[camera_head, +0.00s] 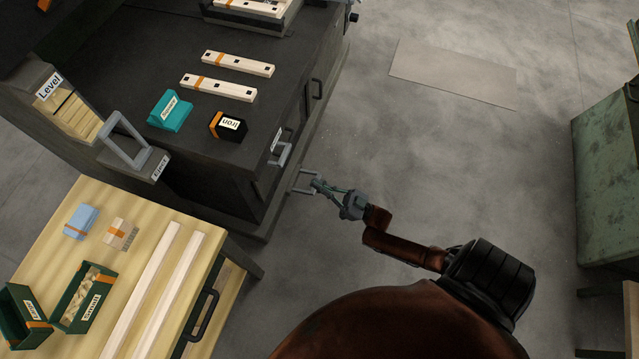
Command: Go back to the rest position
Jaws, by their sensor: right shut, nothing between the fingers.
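My right gripper (318,186) reaches in from the lower right on my reddish-brown arm. It is shut, with nothing between its fingers. It is over the grey floor, just right of the dark cabinet (215,170). My left gripper is not in view.
The dark cabinet bears two pale bars, a teal box (170,110) and a black box (228,126). A wooden table (60,250) with boxes and strips stands lower left. A green cabinet (605,180) stands right. The floor (450,150) between is clear.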

